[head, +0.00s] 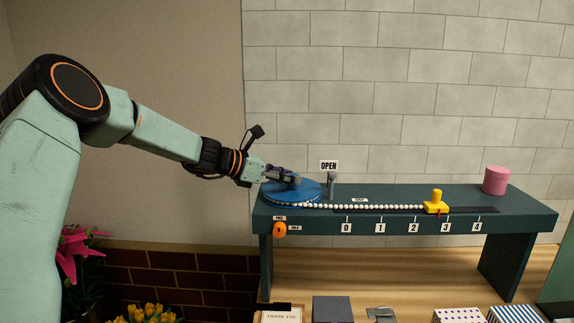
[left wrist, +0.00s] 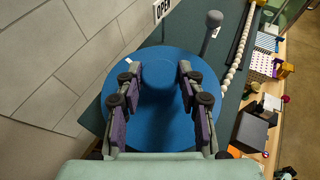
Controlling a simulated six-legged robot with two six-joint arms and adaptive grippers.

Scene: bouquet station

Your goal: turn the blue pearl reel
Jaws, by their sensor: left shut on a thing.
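The blue pearl reel (head: 300,194) lies flat at the left end of a dark teal bench. In the left wrist view the reel (left wrist: 158,128) is a wide disc with a raised round hub (left wrist: 158,84) in its middle. My left gripper (head: 292,181) is over the reel, its fingers on both sides of the hub; in the left wrist view the gripper (left wrist: 158,76) is shut on the hub. A string of white pearls (head: 375,207) runs from the reel to a yellow slider (head: 436,204) between marks 2 and 3. My right gripper is not in view.
A grey lever (head: 332,184) stands right of the reel by an OPEN sign (head: 329,165). An orange knob (head: 279,230) is on the bench front. A pink cylinder (head: 496,180) stands at the bench's right end. Boxes sit below on a wooden surface. A tiled wall is behind.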

